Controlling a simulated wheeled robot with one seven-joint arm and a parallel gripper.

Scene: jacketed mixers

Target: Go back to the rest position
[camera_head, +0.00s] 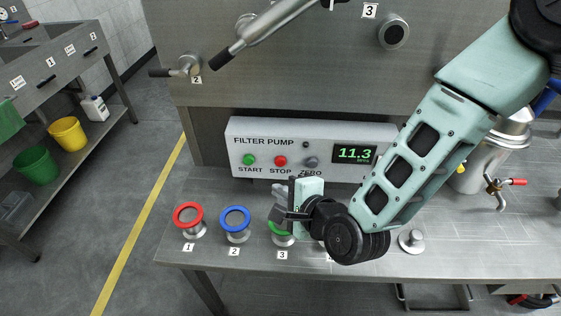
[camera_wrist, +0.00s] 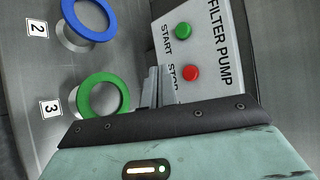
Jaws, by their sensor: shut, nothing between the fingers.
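My gripper (camera_head: 277,205) is shut and empty. In the head view it is in front of the filter pump box (camera_head: 315,150), partly covering the green ring (camera_head: 277,230) at label 3. In the wrist view its fingers (camera_wrist: 151,85) are together, between the green ring (camera_wrist: 103,94) and the box front (camera_wrist: 205,45). My arm comes down from the upper right and hides the right end of the box and part of the bench.
A red ring (camera_head: 188,216) and a blue ring (camera_head: 235,220) stand on the steel bench (camera_head: 450,240), left of my gripper. A metal vessel with a red-handled tap (camera_head: 512,182) is at the right. Pipes with black handles (camera_head: 228,55) project above the box.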

